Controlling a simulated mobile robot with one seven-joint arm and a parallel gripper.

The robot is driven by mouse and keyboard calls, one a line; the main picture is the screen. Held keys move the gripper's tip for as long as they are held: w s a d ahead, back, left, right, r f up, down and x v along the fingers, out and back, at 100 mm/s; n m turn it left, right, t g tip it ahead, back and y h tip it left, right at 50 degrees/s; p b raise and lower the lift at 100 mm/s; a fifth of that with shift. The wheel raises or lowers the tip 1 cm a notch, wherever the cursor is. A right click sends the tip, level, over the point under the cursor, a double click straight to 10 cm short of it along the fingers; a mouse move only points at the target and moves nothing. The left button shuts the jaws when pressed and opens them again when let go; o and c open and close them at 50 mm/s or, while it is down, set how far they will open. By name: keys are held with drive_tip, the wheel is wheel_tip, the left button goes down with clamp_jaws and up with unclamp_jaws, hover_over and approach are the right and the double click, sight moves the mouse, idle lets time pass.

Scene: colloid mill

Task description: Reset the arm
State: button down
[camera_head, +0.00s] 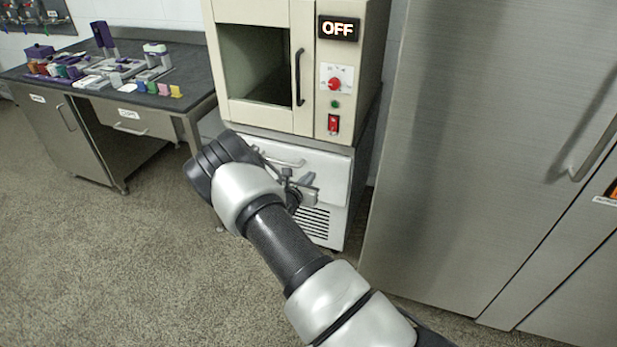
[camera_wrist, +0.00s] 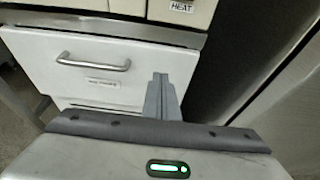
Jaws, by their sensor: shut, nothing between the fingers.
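My arm reaches from the lower right of the head view toward the white drawer unit under the cream cabinet. My gripper (camera_wrist: 160,95) shows in the wrist view with its two grey fingers together and nothing between them. In the head view my gripper (camera_head: 303,189) is partly hidden behind my wrist. It points at the white drawer front (camera_head: 325,166), which also shows in the wrist view (camera_wrist: 50,62). The drawer's metal handle (camera_wrist: 93,62) is to the left of the fingers, apart from them.
The cream cabinet (camera_head: 304,70) has an OFF display (camera_head: 338,28), a red knob (camera_head: 334,84) and a red switch (camera_head: 333,124). A tall steel cabinet (camera_head: 480,130) stands close on the right. A dark lab bench (camera_head: 190,75) with small coloured items is at left. The floor (camera_head: 110,270) at lower left is clear.

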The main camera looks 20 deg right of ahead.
drive_tip(key=s+d+r+m+g+h, duration=0.25)
drive_tip(key=s+r+m, duration=0.2)
drive_tip(key=r, duration=0.35)
drive_tip(key=s+d+r+m+g+h, duration=0.1)
drive_tip(key=s+d+r+m+g, duration=0.1)
drive_tip(key=s+d+r+m, duration=0.5)
drive_tip(key=s+a+r+m+g+y, duration=0.2)
drive_tip(key=s+r+m+g, duration=0.1)
drive_tip(key=s+r+m, duration=0.55)
drive_tip(key=s+a+r+m+t+y, duration=0.1)
drive_tip(key=s+a+r+m+y, duration=0.4)
drive_tip(key=s+a, duration=0.5)
drive_tip(key=s+a+r+m+t+y, duration=0.1)
drive_tip(key=s+a+r+m+y, duration=0.5)
drive_tip(key=s, duration=0.8)
wheel_tip(320, 180, up, 22)
drive_tip(key=n+h+p, duration=0.1)
drive_tip(key=n+p, duration=0.1)
drive_tip(key=p, duration=1.9)
drive_tip(key=shift+a+f, duration=0.25)
drive_tip(key=shift+a, duration=0.1)
drive_tip(key=shift+a+g, duration=0.1)
drive_tip(key=shift+g, duration=0.15)
